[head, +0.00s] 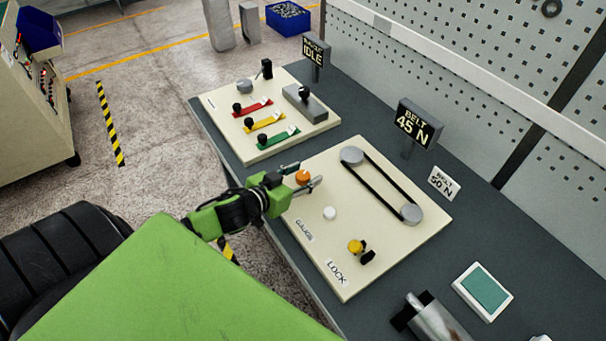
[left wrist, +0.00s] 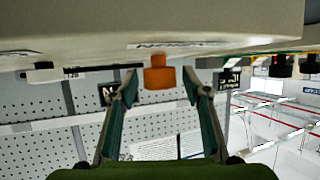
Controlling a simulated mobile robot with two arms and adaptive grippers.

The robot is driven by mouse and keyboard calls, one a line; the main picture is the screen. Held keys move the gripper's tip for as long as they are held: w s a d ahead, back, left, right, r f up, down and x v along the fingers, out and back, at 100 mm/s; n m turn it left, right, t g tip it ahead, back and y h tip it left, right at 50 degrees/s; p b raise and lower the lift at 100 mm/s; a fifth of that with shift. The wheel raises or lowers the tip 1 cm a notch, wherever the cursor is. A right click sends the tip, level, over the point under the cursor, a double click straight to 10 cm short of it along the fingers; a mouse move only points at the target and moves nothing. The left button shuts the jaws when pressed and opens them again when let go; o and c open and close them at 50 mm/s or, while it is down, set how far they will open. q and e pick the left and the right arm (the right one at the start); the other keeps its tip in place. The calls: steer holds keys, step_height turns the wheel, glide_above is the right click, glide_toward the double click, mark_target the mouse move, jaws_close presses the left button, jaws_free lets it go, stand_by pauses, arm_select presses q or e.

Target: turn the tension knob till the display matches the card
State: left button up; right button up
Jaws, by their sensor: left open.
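The orange tension knob (head: 303,177) stands on the cream belt board (head: 385,250), near its left edge. My left gripper (head: 304,174) is open, with one finger on each side of the knob. In the left wrist view the orange knob (left wrist: 159,73) sits between the fingertips of my left gripper (left wrist: 160,86), with a gap on both sides. The display (head: 418,124) behind the board reads "BELT 45 N". The white card (head: 443,183) beside it appears to read "BELT 50 N". My right gripper is not in view.
A second board (head: 225,128) with coloured sliders lies farther left. A green-faced pad (head: 483,289) and metal cylinder (head: 440,322) lie at lower right.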

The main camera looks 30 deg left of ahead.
arm_select(q)
steer(key=shift+c, duration=0.4)
steer(key=c, duration=1)
steer(key=shift+c, duration=0.2)
steer(key=shift+m, duration=0.3)
steer(key=shift+r+h, duration=0.1)
steer(key=shift+h, duration=0.5)
steer(key=shift+a+m+h+p, duration=0.1)
steer(key=shift+m+h+p, duration=0.4)
steer(key=shift+m, duration=0.3)
steer(key=shift+m+g+h+b, duration=0.55)
steer(key=shift+m+h, duration=0.35)
steer(key=shift+h, duration=0.2)
steer(key=shift+m+g+h+b, duration=0.55)
steer(key=shift+m+h+b, duration=0.35)
steer(key=shift+m+b, duration=0.1)
